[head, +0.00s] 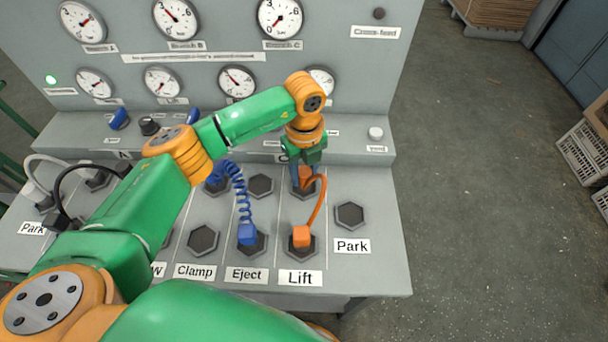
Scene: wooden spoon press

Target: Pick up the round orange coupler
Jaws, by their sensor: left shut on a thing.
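An orange coupler (306,178) sits at the upper hexagonal socket in the column above the Lift label, partly hidden by my gripper. My left gripper (304,174) reaches down over it and is shut on it. I cannot tell whether the coupler is still seated or slightly raised, and its shape is hard to make out. A short orange hose (318,208) runs from it to a second, blocky orange coupler (301,237) in the lower socket above the Lift label (299,279). My right gripper is not in view.
Left of it, a coiled blue hose (243,196) runs to a blue coupler (247,234) above Eject. An empty socket (349,215) lies to the right above Park. Empty sockets (260,186) also sit nearby. The gauge panel (217,56) rises behind. Black and grey hoses lie at left.

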